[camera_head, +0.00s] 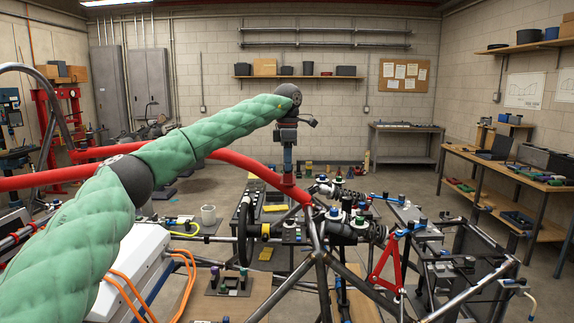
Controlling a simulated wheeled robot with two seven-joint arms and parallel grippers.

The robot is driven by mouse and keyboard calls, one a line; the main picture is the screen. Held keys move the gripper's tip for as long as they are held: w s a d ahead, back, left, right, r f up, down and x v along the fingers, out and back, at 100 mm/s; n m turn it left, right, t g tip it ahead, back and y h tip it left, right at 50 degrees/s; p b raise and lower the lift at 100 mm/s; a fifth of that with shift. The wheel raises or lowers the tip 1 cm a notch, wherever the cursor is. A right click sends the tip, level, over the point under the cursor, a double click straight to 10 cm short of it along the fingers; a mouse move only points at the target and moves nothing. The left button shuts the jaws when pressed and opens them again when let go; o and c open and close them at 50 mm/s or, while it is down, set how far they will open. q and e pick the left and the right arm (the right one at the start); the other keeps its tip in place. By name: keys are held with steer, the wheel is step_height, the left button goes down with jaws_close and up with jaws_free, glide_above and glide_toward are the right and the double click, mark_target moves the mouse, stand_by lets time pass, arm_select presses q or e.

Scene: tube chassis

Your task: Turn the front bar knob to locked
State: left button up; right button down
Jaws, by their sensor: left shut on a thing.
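My left arm in green quilted covering reaches in from the left, and my left gripper (288,172) points straight down from its wrist at the picture's middle. Its fingers end at the red tube bar (235,160) of the chassis, close to where the bar bends down to the frame joint. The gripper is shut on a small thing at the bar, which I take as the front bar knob. The fingers cover most of it, so its shape and its turn position cannot be told. My right gripper is not in view.
Dark chassis tubes (318,258) spread below and right of the gripper. A black steering wheel (245,232) stands below left, and a coil shock absorber (352,231) lies to the right. A red triangular stand (387,268) is further right. A workbench (510,175) lines the right wall.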

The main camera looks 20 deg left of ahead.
arm_select(q)
steer(key=shift+r+n+b, duration=0.25)
steer(key=shift+n+b, duration=0.05)
steer(key=shift+n, duration=1)
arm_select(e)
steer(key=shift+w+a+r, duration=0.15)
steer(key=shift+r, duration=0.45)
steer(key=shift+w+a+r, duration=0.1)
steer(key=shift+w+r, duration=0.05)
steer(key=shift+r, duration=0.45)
arm_select(q)
steer(key=o, duration=0.9)
steer(key=shift+w, duration=0.1)
steer(key=shift+o, duration=0.3)
steer(key=shift+d+f, duration=0.1)
steer(key=shift+f, duration=0.05)
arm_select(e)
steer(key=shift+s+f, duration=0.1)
